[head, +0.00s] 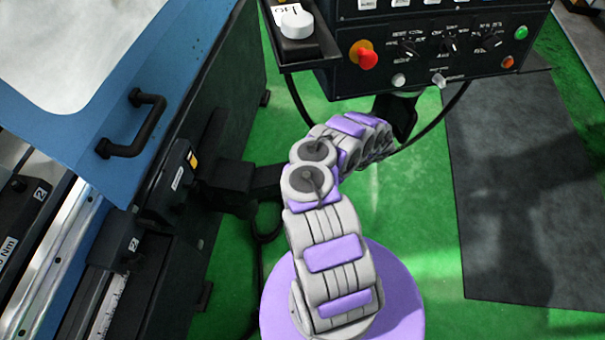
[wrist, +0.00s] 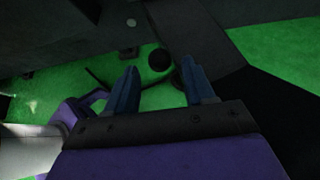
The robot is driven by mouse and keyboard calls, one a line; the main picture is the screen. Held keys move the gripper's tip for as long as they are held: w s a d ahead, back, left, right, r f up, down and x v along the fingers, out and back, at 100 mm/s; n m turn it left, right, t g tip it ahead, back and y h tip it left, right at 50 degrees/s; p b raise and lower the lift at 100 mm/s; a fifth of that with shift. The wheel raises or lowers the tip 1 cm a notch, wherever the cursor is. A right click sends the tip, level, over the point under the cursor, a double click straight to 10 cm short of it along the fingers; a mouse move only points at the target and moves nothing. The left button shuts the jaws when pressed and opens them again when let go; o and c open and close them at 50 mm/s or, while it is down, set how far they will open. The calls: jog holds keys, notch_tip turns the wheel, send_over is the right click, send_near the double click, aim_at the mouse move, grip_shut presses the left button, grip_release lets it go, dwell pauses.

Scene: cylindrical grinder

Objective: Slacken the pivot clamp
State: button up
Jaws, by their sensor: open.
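My gripper (wrist: 159,82) shows in the wrist view as two blue fingers standing apart with nothing held between them. Beyond the fingertips is a dark round part (wrist: 159,60), apart from them as far as I can see; I cannot tell whether it belongs to the pivot clamp. In the head view my arm reaches up and to the right toward the underside of the control panel (head: 440,45), and the fingers cannot be made out there.
The blue machine cover (head: 120,100) with a black handle (head: 135,130) stands at the left. A black bracket (head: 238,182) juts from the machine. A cable (head: 297,100) hangs below the panel. Green floor (head: 400,220) and a dark mat (head: 520,190) lie clear at the right.

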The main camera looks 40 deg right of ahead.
jog(key=p+v, duration=0.1)
jog(key=v, duration=0.5)
jog(key=shift+d, duration=0.15)
dwell(0.4)
